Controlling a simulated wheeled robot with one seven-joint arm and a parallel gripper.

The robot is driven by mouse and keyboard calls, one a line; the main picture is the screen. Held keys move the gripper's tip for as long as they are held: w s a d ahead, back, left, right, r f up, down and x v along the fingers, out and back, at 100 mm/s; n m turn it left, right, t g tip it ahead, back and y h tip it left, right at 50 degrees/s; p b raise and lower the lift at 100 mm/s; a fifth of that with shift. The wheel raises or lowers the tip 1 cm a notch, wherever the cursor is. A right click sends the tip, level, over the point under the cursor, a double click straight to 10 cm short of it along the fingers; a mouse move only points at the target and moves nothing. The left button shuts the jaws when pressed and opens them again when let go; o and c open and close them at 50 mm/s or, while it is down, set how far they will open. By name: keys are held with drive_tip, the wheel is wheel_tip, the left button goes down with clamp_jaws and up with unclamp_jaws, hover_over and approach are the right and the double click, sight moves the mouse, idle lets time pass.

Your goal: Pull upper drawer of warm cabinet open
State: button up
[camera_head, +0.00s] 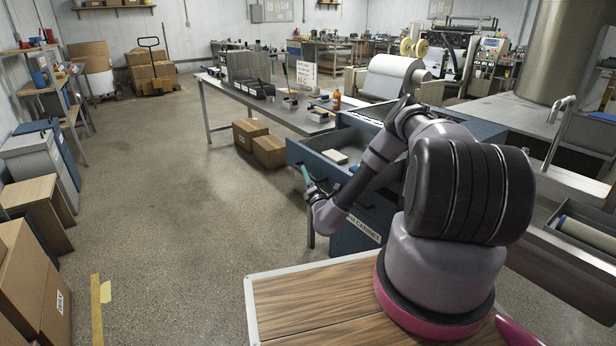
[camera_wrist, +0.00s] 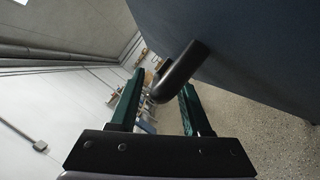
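The blue warm cabinet (camera_head: 352,240), with a partly hidden label (camera_head: 363,229), stands in the middle of the head view. Its upper drawer (camera_head: 297,153) is pulled out, with its inside visible from above. A white item (camera_head: 335,156) and a small blue item lie in it. My gripper (camera_head: 306,174) is at the drawer's front, and my arm hides part of the drawer. In the wrist view my two green fingers (camera_wrist: 160,105) are apart. A dark bar handle (camera_wrist: 180,72) on the blue front reaches between them, with visible gaps on both sides.
A long metal table (camera_head: 225,92) with trays and bottles stands behind the cabinet. Two cardboard boxes (camera_head: 258,142) sit on the floor beneath it. The floor (camera_head: 185,200) left of the drawer is clear. A wood-topped surface (camera_head: 310,300) is in front of my arm.

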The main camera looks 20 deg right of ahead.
drive_tip(key=v, duration=1)
drive_tip(key=shift+s, duration=0.4)
drive_tip(key=shift+f, duration=0.1)
